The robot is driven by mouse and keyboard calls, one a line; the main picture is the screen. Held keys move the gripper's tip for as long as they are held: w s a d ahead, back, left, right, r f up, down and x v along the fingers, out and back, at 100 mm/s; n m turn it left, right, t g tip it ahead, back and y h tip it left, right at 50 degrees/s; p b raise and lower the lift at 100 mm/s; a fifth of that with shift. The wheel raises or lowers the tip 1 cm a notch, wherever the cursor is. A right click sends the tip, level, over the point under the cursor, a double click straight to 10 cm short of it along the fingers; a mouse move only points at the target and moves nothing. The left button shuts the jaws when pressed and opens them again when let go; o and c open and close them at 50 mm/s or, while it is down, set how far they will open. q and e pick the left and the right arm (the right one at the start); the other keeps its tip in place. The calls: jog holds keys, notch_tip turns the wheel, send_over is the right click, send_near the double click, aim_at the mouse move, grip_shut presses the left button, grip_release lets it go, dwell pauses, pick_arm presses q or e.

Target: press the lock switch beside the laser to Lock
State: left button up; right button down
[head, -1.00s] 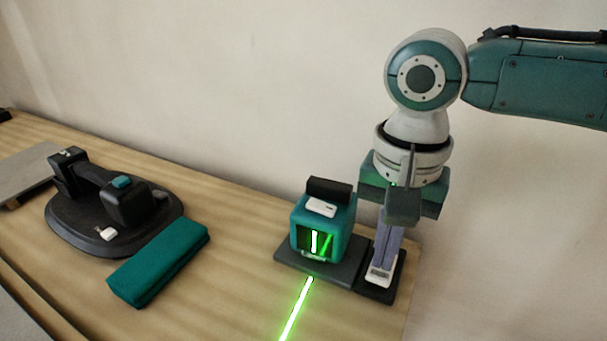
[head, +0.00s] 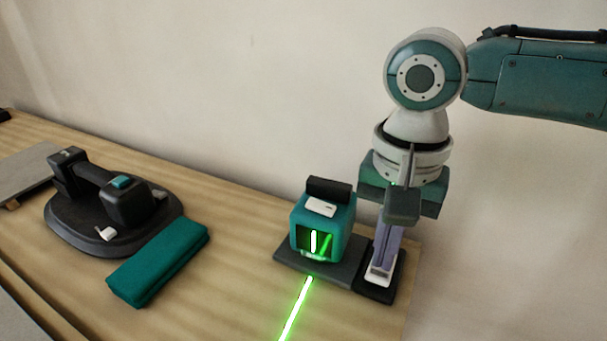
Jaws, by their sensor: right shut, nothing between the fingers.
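The laser (head: 322,222) is a teal box with a black top block and a glowing green window, standing on a dark plate. A green line runs from it along the table toward the front. The lock switch (head: 377,276) is a small white rocker on a dark base right beside the laser. My right gripper (head: 381,268) points down over the switch, shut and empty, with its fingertips at the rocker. The fingers hide part of the switch, and I cannot tell which way it is tipped. My left gripper is not in view.
A black suction-cup tool (head: 112,203) stands on the wooden table (head: 235,270) at the left. A teal pouch (head: 158,262) lies in front of it. A grey slab (head: 22,173) is at the far left. The wall is close behind.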

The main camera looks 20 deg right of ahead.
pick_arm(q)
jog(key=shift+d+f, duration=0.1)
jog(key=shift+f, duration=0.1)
pick_arm(e)
jog(key=shift+f, duration=0.45)
pick_arm(q)
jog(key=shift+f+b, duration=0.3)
jog(key=shift+b, duration=0.2)
pick_arm(e)
jog(key=shift+f, duration=0.6)
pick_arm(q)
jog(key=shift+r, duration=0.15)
pick_arm(e)
jog(key=shift+r, duration=0.15)
notch_tip(320, 180, up, 7)
jog(key=p, duration=0.9)
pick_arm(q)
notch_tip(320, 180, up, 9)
